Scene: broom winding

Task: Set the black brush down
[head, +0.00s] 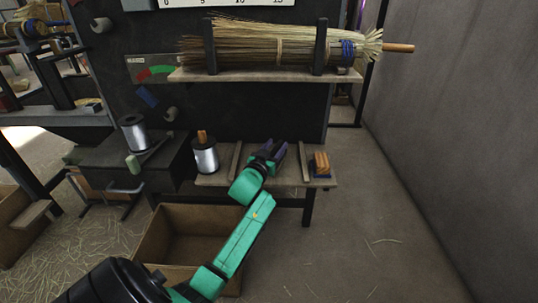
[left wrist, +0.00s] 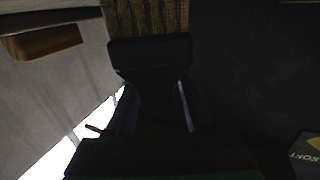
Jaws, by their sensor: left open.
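My left gripper (head: 272,155) is open, with dark fingers over the middle of the low wooden bench (head: 229,181). A small block with an orange-brown wooden top and a dark lower part (head: 321,164), which looks like the brush, sits at the bench's right end. It stands apart from my gripper, to its right. The left wrist view is very dark, and the fingers hide much of it. A brown wooden piece (left wrist: 43,42) shows there at top left; I cannot tell if it is the brush. My right gripper is out of view.
A straw broom bundle (head: 260,52) lies on the upper shelf (head: 265,76) between dark posts. Wire spools (head: 205,157) stand left of my gripper. An open box (head: 190,240) sits on the floor below. The floor at right is mostly clear, beside a grey wall (head: 455,130).

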